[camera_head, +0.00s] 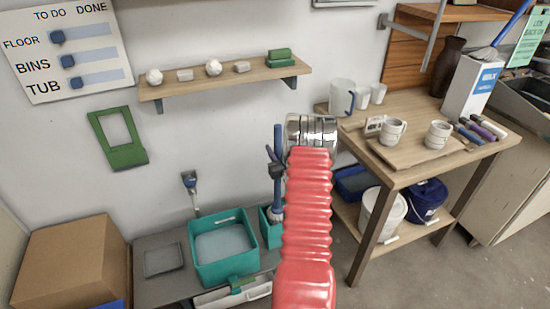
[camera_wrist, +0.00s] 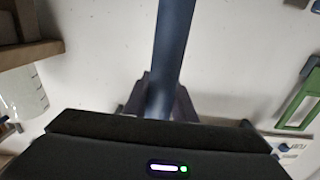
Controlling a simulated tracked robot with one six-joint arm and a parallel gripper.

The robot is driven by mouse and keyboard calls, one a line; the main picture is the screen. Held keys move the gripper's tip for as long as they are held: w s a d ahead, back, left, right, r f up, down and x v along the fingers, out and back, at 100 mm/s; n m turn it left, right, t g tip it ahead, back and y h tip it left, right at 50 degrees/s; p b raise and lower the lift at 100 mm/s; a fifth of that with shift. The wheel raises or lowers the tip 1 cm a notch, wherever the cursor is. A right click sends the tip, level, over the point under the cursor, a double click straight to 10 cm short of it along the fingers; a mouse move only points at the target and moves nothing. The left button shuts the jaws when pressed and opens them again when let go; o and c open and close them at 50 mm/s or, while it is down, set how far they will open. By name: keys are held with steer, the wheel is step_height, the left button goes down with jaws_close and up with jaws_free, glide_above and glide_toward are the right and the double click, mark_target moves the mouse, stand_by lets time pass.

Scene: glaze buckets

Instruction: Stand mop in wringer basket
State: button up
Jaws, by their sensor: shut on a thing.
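The mop has a blue handle (camera_head: 278,138) standing close to upright, with a pale grey head (camera_head: 276,213) at its lower end. My gripper (camera_head: 275,165) is shut on the handle; the wrist view shows the handle (camera_wrist: 172,55) rising between the dark fingers (camera_wrist: 160,100). The small teal wringer basket (camera_head: 267,232) is beside the teal tub (camera_head: 200,268), to its right. The mop head shows at the basket's top opening. My red arm hides the right part of the basket, and I cannot tell how deep the head sits.
The tub holds pale liquid and stands on a low grey bench (camera_head: 152,290). A cardboard box (camera_head: 75,262) is at the left. A wall shelf (camera_head: 215,82) with small items is above. A wooden table (camera_head: 435,170) with mugs stands at the right.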

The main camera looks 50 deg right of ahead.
steer(key=shift+f, duration=2)
steer(key=o, duration=1.1)
steer(key=shift+c, duration=0.2)
steer(key=v, duration=1.2)
steer(key=shift+f, duration=0.15)
